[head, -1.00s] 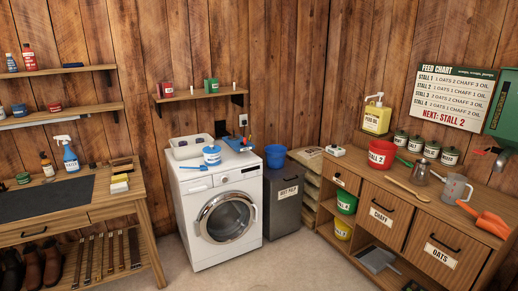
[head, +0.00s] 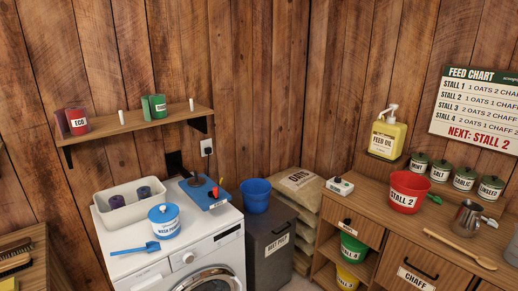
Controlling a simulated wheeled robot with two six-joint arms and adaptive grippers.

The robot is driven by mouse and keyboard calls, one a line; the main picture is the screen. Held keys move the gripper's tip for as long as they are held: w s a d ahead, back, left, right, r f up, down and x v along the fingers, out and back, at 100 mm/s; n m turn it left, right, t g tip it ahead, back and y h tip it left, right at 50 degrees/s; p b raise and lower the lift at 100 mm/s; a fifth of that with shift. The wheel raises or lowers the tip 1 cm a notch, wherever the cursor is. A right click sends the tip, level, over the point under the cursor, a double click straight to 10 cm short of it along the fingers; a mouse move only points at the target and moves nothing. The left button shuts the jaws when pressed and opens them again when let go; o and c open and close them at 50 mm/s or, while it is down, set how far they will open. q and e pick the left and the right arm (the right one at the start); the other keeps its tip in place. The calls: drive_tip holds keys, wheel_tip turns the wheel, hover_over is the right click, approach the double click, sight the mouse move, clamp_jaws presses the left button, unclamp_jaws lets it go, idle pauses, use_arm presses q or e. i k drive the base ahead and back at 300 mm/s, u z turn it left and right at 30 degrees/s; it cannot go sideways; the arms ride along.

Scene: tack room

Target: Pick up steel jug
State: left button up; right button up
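The steel jug (head: 468,218) stands upright on the wooden counter at the right of the head view. It is a small shiny metal jug, behind the right end of a wooden spoon (head: 460,249) and to the right of the red Stall 2 bucket (head: 408,192). Neither of my grippers shows in this view.
The wooden counter (head: 385,216) also carries a yellow feed oil bottle (head: 387,135), several labelled tins (head: 440,170) and a white box (head: 340,187). Left of it are a grey bin (head: 271,250), a blue bucket (head: 256,195) and a white washing machine (head: 190,250).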

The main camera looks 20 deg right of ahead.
sight(465, 222)
drive_tip(key=z, duration=0.4)
drive_tip(key=i, duration=1.5)
drive_tip(key=z, duration=1.2)
drive_tip(key=i, duration=1.35)
drive_tip(key=z, duration=0.55)
